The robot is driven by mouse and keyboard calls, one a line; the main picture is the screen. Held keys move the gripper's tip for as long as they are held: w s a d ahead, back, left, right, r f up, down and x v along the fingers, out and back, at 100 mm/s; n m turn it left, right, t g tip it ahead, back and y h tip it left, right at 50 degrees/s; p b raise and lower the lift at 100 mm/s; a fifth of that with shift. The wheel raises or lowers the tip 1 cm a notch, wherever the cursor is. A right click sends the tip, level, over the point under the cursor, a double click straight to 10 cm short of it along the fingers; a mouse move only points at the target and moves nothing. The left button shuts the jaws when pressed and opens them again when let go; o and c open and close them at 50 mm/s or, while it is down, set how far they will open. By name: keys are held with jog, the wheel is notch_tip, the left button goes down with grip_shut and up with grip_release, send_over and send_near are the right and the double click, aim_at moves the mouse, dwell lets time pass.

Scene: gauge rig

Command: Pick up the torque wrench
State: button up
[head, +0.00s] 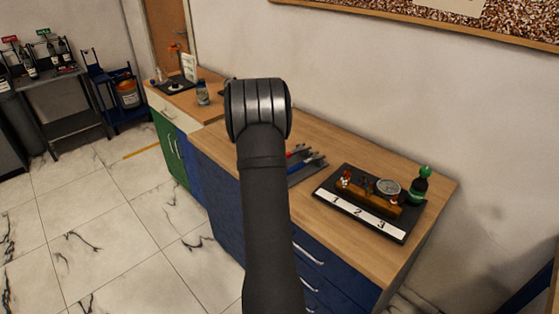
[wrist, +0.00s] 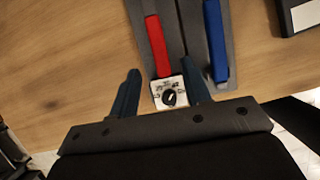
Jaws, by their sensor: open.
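Two tools with long handles, one red (wrist: 157,45) and one blue (wrist: 215,40), lie side by side on a grey tray (wrist: 190,28) in the wrist view. I cannot tell for sure which is the torque wrench. A white square plate with a black dial (wrist: 169,97) sits at the near end of the red handle. My gripper (wrist: 160,68) is open, its fingers apart on either side of the dial plate and the red handle's near end. Nothing is seen held. In the head view the tools (head: 300,153) show partly behind my arm, which hides my gripper.
The wooden worktop (head: 330,140) has drawers below. A black board (head: 335,203) marked 1, 2, 3 carries a brass block (head: 368,197) and a round gauge (head: 388,187). A green-capped bottle (head: 419,188) stands beside the gauge. Left of the tools the worktop is clear in the wrist view.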

jog(key=x, duration=0.3)
jog(key=shift+d+f, duration=0.1)
jog(key=shift+f, duration=0.3)
grip_shut()
jog(key=shift+r, duration=0.2)
